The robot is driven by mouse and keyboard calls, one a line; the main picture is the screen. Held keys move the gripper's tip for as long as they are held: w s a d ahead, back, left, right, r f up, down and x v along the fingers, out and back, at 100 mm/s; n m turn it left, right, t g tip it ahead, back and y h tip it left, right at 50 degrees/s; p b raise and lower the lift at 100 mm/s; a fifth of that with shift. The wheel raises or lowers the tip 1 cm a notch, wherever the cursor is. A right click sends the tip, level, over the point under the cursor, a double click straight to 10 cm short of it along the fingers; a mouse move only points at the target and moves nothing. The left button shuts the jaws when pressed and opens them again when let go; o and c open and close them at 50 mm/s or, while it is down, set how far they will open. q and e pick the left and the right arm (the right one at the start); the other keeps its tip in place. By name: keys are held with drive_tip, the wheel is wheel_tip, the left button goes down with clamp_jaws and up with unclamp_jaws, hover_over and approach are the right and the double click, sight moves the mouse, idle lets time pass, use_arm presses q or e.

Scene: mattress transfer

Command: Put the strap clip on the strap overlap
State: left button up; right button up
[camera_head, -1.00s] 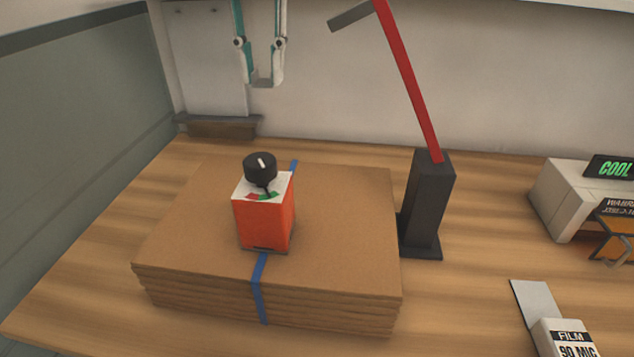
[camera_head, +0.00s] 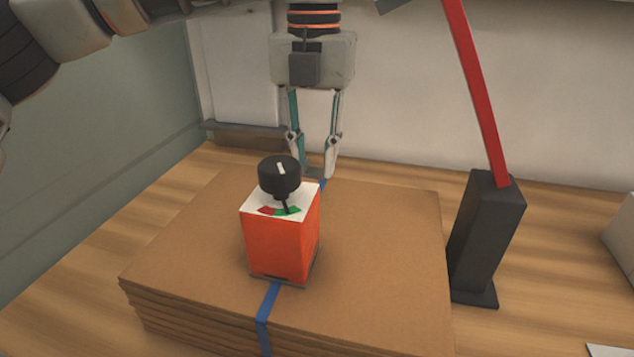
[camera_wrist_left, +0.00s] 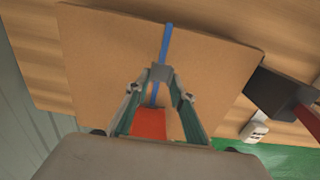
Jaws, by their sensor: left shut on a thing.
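The blue strap (camera_head: 268,304) runs over a stack of brown cardboard sheets (camera_head: 380,235). It also shows in the left wrist view (camera_wrist_left: 166,42). An orange box with a black dial (camera_head: 284,240) stands on the strap. My left gripper (camera_head: 314,172) points down behind the orange box, shut on a small grey piece, the strap clip (camera_head: 313,171). In the left wrist view the clip (camera_wrist_left: 162,73) lies in line with the blue strap, between the fingertips. I cannot tell whether the clip touches the strap. The strap overlap cannot be made out. My right gripper is not in view.
A black stand (camera_head: 487,235) with a red lever (camera_head: 475,90) stands right of the stack. A wall closes off the back, with a ledge (camera_head: 245,135) at back left. The stack's top right of the orange box is clear.

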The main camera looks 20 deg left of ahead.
sight(314, 173)
use_arm(q)
drive_tip(key=shift+f, duration=0.55)
wheel_tip(314, 173, down, 3)
drive_tip(key=shift+r+b, duration=0.1)
drive_tip(key=shift+b, duration=0.5)
drive_tip(key=shift+f, duration=0.3)
drive_tip(key=shift+c, duration=0.3)
drive_tip(key=shift+s+r, duration=0.1)
drive_tip(key=shift+r, duration=0.05)
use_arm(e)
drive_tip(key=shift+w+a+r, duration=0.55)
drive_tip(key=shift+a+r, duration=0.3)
use_arm(q)
drive_tip(key=o, duration=1)
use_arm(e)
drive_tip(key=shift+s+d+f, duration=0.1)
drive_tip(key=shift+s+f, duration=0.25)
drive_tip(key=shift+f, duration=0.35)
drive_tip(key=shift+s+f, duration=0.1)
